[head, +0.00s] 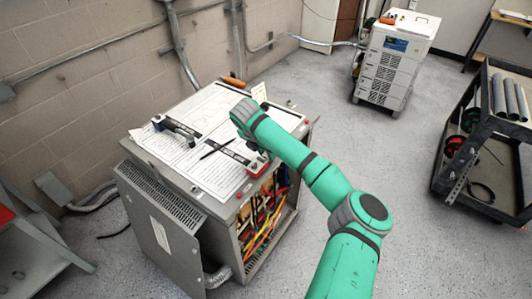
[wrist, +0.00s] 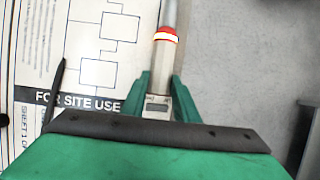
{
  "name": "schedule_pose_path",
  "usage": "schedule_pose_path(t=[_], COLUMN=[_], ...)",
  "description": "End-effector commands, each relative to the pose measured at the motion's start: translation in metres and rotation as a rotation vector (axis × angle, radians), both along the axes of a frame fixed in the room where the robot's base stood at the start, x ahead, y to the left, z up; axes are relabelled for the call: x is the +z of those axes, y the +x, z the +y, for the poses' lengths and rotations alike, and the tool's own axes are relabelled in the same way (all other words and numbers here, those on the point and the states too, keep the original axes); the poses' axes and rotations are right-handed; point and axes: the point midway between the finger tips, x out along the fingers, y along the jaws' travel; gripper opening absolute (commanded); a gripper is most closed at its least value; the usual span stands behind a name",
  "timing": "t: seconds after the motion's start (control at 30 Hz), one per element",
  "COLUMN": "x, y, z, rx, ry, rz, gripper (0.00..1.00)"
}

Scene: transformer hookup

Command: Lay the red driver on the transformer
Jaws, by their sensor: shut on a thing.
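The transformer (head: 222,202) is a grey cabinet with an open front showing coloured wires. Printed diagram sheets (head: 200,175) cover its top, and one shows in the wrist view (wrist: 85,60). My gripper (head: 238,118) is over the right part of the top; its fingertips are hidden in the head view. In the wrist view its green fingers (wrist: 158,92) are shut on a slim grey-silver thing with a red band, which I take for the red driver (wrist: 166,34). It points away from my gripper; whether it touches the top, I cannot tell.
An orange-handled tool (head: 234,82) lies at the top's back edge. A dark clamp-like tool (head: 174,129), a thin black pen-like thing (head: 215,149) and a small red-and-white thing (head: 258,164) are on the top. A white wheeled unit (head: 395,55) and a dark cart (head: 485,135) stand apart to the right.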

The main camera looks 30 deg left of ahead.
Motion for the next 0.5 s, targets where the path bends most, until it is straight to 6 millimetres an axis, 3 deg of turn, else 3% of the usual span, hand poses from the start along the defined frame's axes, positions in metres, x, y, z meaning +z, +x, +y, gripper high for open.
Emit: schedule_pose_path(t=[0.03, 0.1, 0.5], x=[-0.0016, -0.0015, 0.0044], y=[0.0008, 0.0009, -0.0021], z=[-0.002, -0.0022, 0.0002], rx=[-0.003, -0.003, -0.001], ry=[-0.003, -0.003, -0.002], rz=[0.001, 0.001, 0.0], gripper=[0.29, 0.46, 0.46])
